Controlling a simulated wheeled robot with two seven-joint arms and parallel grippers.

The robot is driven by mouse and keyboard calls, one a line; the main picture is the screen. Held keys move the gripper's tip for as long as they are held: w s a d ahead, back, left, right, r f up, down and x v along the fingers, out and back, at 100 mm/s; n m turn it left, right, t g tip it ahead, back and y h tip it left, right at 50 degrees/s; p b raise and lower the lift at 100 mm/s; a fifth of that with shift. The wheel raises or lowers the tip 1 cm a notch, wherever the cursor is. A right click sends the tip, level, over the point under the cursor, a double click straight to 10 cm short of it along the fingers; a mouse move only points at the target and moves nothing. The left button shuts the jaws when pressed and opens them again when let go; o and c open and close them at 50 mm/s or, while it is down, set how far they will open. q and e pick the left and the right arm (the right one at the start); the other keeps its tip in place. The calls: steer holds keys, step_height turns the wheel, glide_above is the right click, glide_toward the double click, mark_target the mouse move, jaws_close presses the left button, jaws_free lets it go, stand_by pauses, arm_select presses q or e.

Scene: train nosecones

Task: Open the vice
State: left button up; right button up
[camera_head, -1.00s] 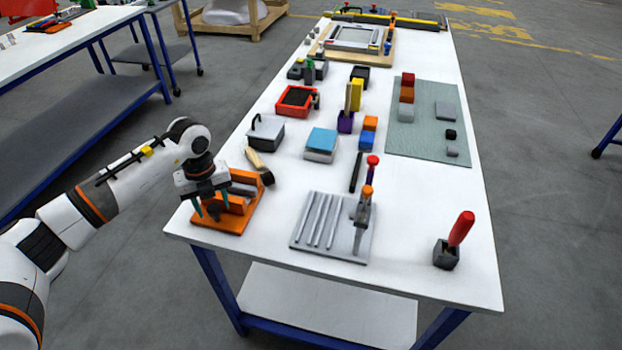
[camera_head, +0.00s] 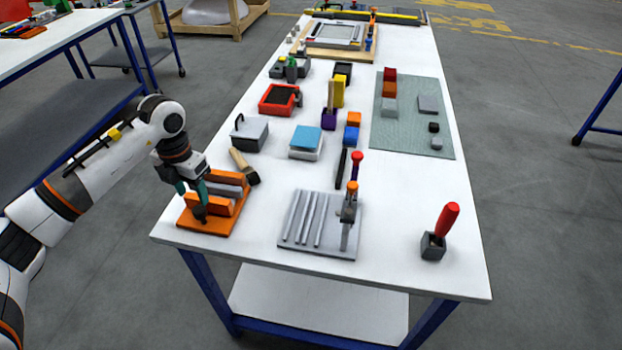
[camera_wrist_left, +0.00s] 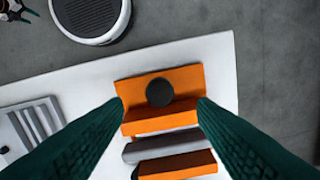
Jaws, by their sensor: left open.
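The vice is orange with a grey inner block (camera_head: 222,191) and sits at the table's front left corner. Its orange base plate (camera_head: 232,226) lies on the table top. In the left wrist view the orange vice (camera_wrist_left: 190,80) has a dark round knob (camera_wrist_left: 160,92) at its end. My left gripper (camera_head: 192,192) is at the knob end of the vice, with dark green fingers pointing down. The fingers are open and apart, one on each side of the knob in the left wrist view (camera_wrist_left: 159,104). I cannot tell whether they touch the vice. My right gripper is out of view.
A brush (camera_head: 245,167) lies just behind the vice. A grey grooved plate (camera_head: 310,222) with a clamp-like tool (camera_head: 349,215) lies to its right. A grey box (camera_head: 250,135) stands farther back.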

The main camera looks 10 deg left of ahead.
mark_target(200, 209)
arm_select(q)
step_height(200, 209, up, 7)
steer(key=b, duration=0.1)
steer(key=s+d+r+n+t+h+p, duration=0.1)
steer(key=d+h+p, duration=0.5)
steer(key=d+h, duration=0.8)
steer(key=s+d+r+t, duration=0.1)
steer(key=d+t, duration=0.1)
steer(key=d, duration=1)
steer(key=shift+d+r+n+t+h+p, duration=0.15)
steer(key=shift+d+n+t+h+p, duration=0.15)
steer(key=shift+n+h, duration=0.1)
